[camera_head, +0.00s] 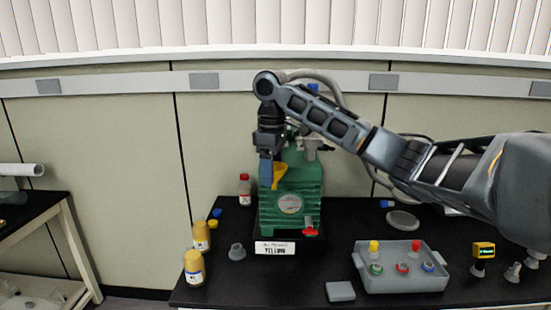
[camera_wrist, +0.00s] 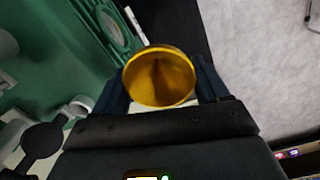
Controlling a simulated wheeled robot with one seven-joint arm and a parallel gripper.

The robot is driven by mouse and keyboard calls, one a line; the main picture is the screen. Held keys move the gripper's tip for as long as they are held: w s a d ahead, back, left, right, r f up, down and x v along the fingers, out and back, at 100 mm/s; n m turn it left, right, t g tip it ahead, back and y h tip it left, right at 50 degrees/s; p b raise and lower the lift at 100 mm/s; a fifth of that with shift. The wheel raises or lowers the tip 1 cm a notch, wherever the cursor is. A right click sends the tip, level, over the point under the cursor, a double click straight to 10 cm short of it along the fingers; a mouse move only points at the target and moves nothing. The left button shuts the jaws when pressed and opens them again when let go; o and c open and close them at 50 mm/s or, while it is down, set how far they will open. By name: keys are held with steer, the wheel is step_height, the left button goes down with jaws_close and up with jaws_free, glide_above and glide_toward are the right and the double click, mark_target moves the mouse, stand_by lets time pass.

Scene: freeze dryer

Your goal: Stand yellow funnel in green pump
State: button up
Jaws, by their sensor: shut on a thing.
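The yellow funnel (camera_head: 279,174) is held by my gripper (camera_head: 268,180), which is shut on it, in front of the upper left part of the green pump. In the wrist view the funnel's wide mouth (camera_wrist: 160,77) faces the camera between the two fingers (camera_wrist: 161,92). The green pump (camera_head: 291,195) stands upright on the black table, with a round label on its front and a red tap low on the right. The pump also fills the left of the wrist view (camera_wrist: 55,85). My wrist partly hides the pump's top, so its opening is not clear.
A grey tray (camera_head: 398,283) with coloured caps stands at right front. Yellow-capped bottles (camera_head: 194,268) and a red-capped bottle (camera_head: 244,190) stand left of the pump. A sign reading YELLOW (camera_head: 275,248) is in front. A grey hose arches behind my arm.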

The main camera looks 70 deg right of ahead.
steer(key=a+f, duration=2)
steer(key=f, duration=0.4)
steer(key=a+f+m, duration=0.1)
steer(key=a+f, duration=2)
steer(key=f, duration=0.4)
steer(key=shift+w, duration=0.45)
steer(key=shift+s+f, duration=0.1)
steer(key=shift+f, duration=0.05)
